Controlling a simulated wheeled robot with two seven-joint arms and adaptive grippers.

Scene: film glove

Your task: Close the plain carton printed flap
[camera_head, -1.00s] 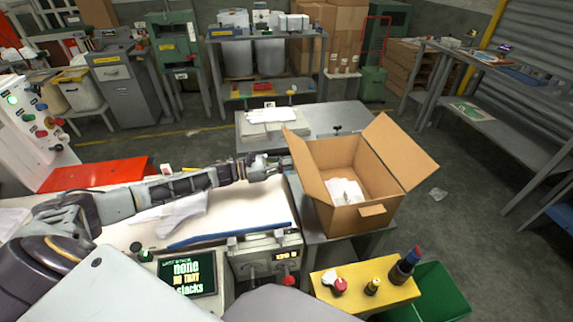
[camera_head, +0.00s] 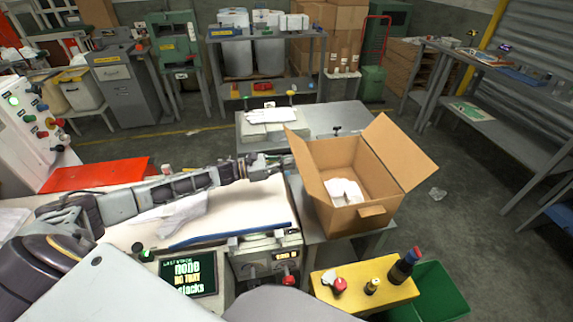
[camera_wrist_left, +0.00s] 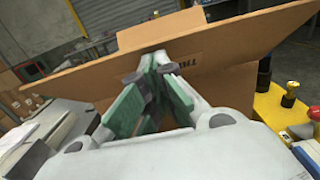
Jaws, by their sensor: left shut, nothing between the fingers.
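The open brown carton (camera_head: 345,212) stands on a grey stand, with white contents (camera_head: 343,191) inside. Its left flap (camera_head: 305,165) and right flap (camera_head: 403,152) stand up and lean outward. My left gripper (camera_head: 283,161) is at the outer side of the left flap, near its upper part. In the left wrist view the shut gripper (camera_wrist_left: 157,72) points at a cardboard flap (camera_wrist_left: 225,40) that spans the picture. Dark print shows on the cardboard just right of the fingers. I cannot tell whether the fingertips touch the flap. My right gripper is not in view.
A white-topped bench (camera_head: 250,203) with a white film piece lies under my left arm. A yellow block (camera_head: 350,292) with knobs and a green bin (camera_head: 440,290) stand in front of the carton. A grey table (camera_head: 350,117) is behind it.

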